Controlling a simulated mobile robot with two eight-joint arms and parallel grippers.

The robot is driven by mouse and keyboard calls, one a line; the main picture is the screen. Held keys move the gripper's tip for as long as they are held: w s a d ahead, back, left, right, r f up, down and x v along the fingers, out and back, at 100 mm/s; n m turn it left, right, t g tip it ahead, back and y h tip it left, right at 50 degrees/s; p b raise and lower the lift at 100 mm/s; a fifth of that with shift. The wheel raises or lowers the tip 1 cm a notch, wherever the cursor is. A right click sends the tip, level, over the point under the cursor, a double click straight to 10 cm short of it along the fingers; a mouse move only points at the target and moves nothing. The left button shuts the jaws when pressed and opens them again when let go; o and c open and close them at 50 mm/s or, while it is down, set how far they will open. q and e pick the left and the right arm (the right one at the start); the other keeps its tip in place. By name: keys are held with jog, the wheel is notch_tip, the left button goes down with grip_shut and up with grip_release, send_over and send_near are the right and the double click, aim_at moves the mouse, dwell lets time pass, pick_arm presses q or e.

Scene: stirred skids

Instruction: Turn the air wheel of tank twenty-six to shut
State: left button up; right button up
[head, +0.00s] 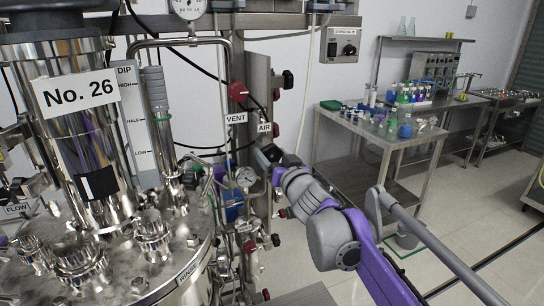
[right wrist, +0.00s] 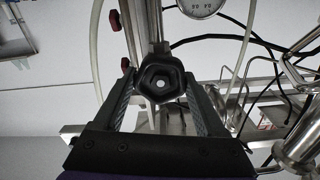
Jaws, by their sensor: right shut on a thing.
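Tank twenty-six is the steel vessel at left in the head view, with a "No. 26" sign (head: 76,93). The "AIR" label (head: 264,128) hangs on the pipework to its right. My right gripper (head: 268,154) is just below that label. In the right wrist view, a black lobed wheel (right wrist: 161,82) with a pale centre sits between the two fingers, and the gripper is shut on it. In the head view the gripper hides most of this wheel. My left gripper is not in view.
A red knob (head: 237,91) by the "VENT" label (head: 236,118) and a small gauge (head: 245,177) are close to the gripper. Hoses and pipes crowd this spot. A steel table (head: 410,141) with bottles stands at right, with open floor before it.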

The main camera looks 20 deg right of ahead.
jog(key=shift+f+m, duration=0.15)
jog(key=shift+m, duration=0.35)
dwell(0.3)
jog(key=o, duration=1.3)
jog(key=s, duration=1)
jog(key=shift+s+a, duration=0.3)
jog(key=shift+s, duration=0.1)
